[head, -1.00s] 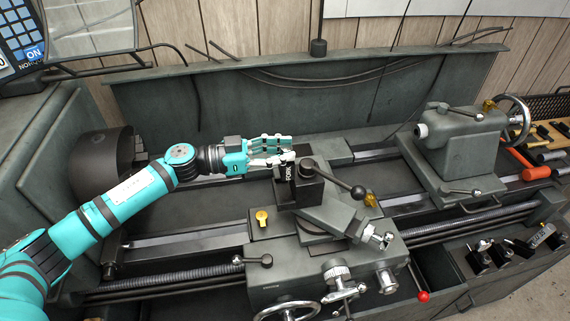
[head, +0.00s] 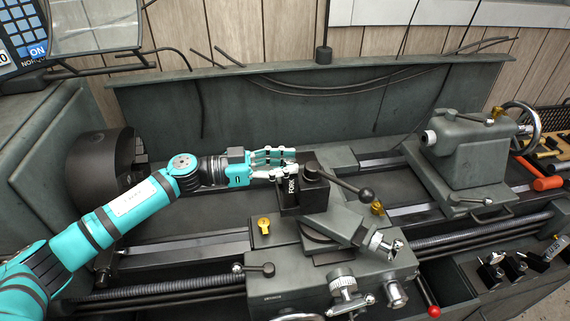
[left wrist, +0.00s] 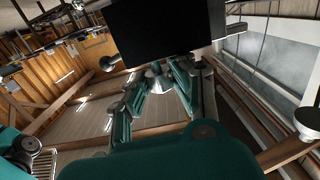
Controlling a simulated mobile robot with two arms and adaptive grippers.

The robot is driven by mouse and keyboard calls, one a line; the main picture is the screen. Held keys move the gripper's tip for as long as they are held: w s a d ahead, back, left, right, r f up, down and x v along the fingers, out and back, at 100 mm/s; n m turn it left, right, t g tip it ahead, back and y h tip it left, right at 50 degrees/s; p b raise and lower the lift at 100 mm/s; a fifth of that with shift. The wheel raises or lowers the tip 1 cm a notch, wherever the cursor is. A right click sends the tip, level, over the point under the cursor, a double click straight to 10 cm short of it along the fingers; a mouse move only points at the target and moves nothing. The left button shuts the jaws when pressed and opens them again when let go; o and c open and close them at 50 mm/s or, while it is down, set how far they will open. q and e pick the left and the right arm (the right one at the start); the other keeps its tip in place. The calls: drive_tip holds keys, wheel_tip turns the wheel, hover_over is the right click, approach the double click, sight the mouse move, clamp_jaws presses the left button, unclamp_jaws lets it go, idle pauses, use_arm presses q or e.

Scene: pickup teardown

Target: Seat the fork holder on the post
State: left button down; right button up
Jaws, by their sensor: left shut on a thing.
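The fork holder (head: 290,187) is a small dark block with a white "FORK" label, upright against the left side of the tool post. The post (head: 316,192) is a dark square block with a round cap and a ball-ended lever. My left gripper (head: 286,168) reaches in from the left and is shut on the top of the fork holder. In the left wrist view the dark block (left wrist: 165,30) stands at the fingertips. I cannot tell whether the holder is fully seated, as the contact face is hidden. My right gripper is not in view.
The lathe chuck (head: 105,172) is behind my left arm. The tailstock (head: 465,145) stands at the right. A yellow piece (head: 264,225) is on the carriage left of the post. Several tool holders (head: 515,262) sit at the lower right.

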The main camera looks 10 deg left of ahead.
sight(283, 181)
use_arm(q)
wheel_tip(283, 181, down, 2)
drive_tip(key=shift+f+b, duration=0.1)
drive_tip(key=shift+b, duration=1.15)
drive_tip(key=shift+f, duration=0.2)
drive_tip(key=shift+f+b, duration=0.3)
drive_tip(key=shift+f, duration=1.1)
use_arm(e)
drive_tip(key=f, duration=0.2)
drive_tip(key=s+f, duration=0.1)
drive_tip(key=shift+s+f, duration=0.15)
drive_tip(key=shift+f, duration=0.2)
use_arm(q)
drive_tip(key=c, duration=1)
unclamp_jaws()
drive_tip(key=shift+c, duration=0.2)
drive_tip(key=shift+f, duration=0.2)
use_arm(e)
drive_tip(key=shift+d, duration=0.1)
use_arm(q)
drive_tip(key=shift+r, duration=0.2)
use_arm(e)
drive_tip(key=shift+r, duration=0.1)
